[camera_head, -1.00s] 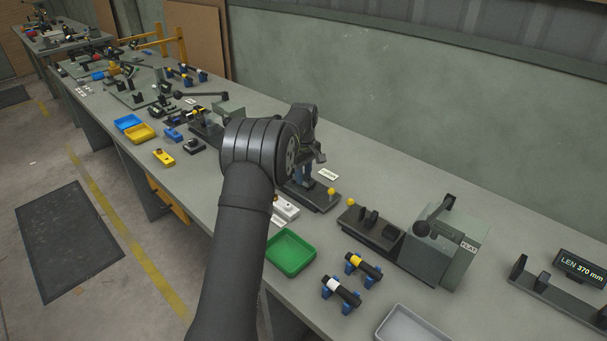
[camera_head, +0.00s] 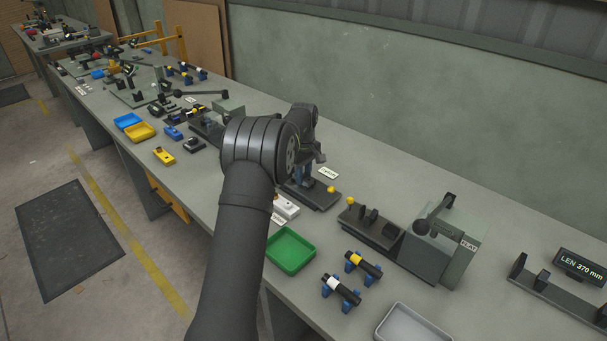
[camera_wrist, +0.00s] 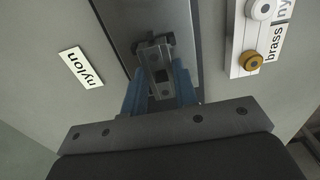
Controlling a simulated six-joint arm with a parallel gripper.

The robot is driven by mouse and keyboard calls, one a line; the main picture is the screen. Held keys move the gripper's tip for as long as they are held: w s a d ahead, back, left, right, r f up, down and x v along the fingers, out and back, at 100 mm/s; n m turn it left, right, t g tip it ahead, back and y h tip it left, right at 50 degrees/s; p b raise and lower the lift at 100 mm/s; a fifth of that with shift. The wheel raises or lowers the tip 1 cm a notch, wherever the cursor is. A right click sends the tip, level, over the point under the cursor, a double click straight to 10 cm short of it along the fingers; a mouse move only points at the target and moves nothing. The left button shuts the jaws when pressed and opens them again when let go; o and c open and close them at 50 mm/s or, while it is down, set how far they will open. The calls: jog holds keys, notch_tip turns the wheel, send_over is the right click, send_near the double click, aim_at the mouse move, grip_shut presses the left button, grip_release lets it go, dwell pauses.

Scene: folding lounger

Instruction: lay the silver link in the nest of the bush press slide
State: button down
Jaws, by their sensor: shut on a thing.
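My gripper (camera_wrist: 158,92) shows in the wrist view with its two blue fingers closed on a grey metal piece, the silver link (camera_wrist: 160,68), which has a dark opening. In the head view my gripper (camera_head: 303,172) points down over a dark slide base (camera_head: 322,200) with a yellow knob, and my arm hides part of it. The dark slide (camera_wrist: 117,22) runs below the fingers in the wrist view. A dark-ended block (camera_wrist: 142,47) is just beyond the fingers. The nest is not clearly seen, and I cannot tell whether the link touches it.
A nylon label (camera_wrist: 80,67) lies left of the slide in the wrist view. A white holder (camera_wrist: 236,40) with white and brass bushes is at right. The head view shows a green tray (camera_head: 291,250), another slide (camera_head: 372,232) and a grey press (camera_head: 440,250) nearby.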

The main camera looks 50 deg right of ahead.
dwell(0.4)
jog(key=c, duration=1.1)
grip_release()
jog(key=shift+o, duration=0.2)
jog(key=shift+r, duration=0.1)
notch_tip(320, 180, up, 17)
notch_tip(320, 180, down, 17)
jog(key=shift+f, duration=0.1)
